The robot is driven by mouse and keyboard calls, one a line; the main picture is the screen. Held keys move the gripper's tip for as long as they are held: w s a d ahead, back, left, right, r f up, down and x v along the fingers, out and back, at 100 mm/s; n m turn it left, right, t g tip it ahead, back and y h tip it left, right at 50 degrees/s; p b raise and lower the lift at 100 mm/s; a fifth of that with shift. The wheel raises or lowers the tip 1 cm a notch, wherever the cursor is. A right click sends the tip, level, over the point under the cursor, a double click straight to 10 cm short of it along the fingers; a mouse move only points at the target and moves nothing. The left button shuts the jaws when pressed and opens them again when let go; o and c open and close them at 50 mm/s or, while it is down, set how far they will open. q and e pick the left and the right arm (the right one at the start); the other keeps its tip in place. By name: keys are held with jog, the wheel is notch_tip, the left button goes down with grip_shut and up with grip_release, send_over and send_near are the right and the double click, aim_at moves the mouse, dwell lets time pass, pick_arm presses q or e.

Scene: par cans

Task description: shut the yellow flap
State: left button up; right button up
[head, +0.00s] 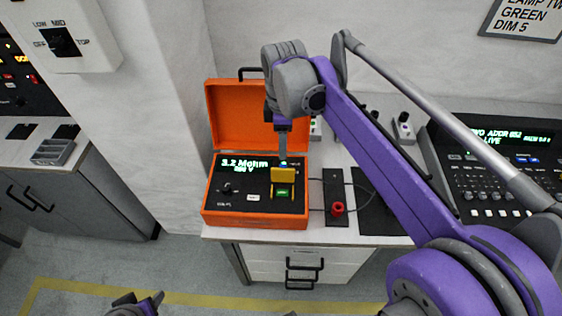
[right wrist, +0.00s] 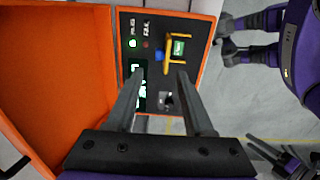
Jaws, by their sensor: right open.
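The yellow flap (head: 283,175) stands raised behind a green lit button (head: 283,193) on the black panel of the orange case (head: 255,221). In the right wrist view the flap (right wrist: 167,55) is seen nearly edge-on beside the green button (right wrist: 179,47). My right gripper (head: 283,157) points down just above and behind the flap in the head view. In the right wrist view its fingers (right wrist: 161,75) are apart with nothing between them; contact with the flap cannot be told. My left gripper (head: 138,301) is at the bottom edge, fingers apart, away from the case.
The case's orange lid (head: 235,112) stands open behind the panel. A dark plate with a red knob (head: 337,209) lies right of the case, with thin cables. A lighting console (head: 500,170) is farther right. Floor in front of the counter is clear.

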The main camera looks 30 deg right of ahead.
aim_at(283, 166)
notch_tip(283, 166, down, 9)
jog(key=shift+w+r+b, duration=0.1)
jog(key=shift+b, duration=0.2)
grip_shut()
